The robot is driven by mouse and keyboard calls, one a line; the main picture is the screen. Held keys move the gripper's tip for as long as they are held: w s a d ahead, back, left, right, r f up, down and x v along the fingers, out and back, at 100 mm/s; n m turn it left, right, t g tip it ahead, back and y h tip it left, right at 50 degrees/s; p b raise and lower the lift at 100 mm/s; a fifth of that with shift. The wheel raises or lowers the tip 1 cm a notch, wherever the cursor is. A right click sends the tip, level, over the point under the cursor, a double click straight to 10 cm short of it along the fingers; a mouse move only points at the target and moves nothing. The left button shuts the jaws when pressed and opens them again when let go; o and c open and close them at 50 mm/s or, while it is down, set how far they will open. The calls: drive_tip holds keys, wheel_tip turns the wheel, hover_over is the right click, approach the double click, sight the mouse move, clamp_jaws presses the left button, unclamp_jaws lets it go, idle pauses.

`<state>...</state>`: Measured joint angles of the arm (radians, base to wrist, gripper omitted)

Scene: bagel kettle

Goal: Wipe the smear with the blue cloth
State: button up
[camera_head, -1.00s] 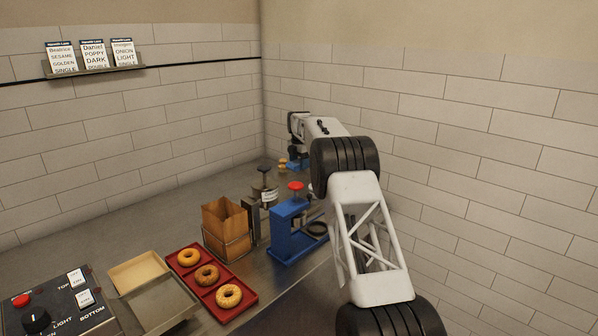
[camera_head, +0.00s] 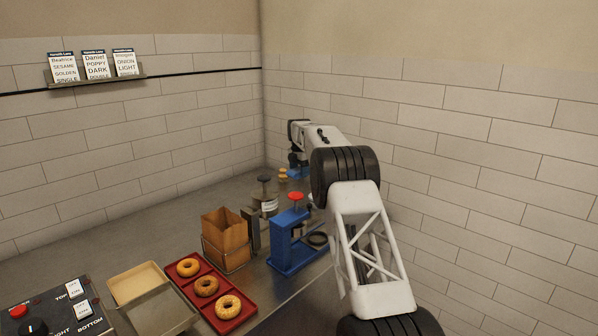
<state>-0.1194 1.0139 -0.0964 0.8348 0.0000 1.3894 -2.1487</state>
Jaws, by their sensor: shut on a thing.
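My gripper (camera_head: 297,160) is at the far end of the counter, near the back corner, pointing down. It is small in the head view and partly hidden by my own arm. It is shut on the blue cloth (camera_head: 299,174), which shows as a small blue patch at the fingertips, low at the counter. I cannot tell whether the cloth presses on the surface. I cannot make out the smear.
A blue press with a red knob (camera_head: 290,240) and a dark-topped jar (camera_head: 266,197) stand nearer. A paper bag in a rack (camera_head: 226,241), a red tray (camera_head: 238,318) of bagels and a control box (camera_head: 50,312) lie left. The tiled right wall is close to my arm.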

drive_tip(key=s+d+f+m, duration=0.2)
drive_tip(key=s+d+m, duration=0.7)
drive_tip(key=s+d, duration=1.1)
drive_tip(key=d, duration=0.4)
drive_tip(key=shift+s+d, duration=0.35)
drive_tip(key=shift+d, duration=0.05)
drive_tip(key=shift+f, duration=0.15)
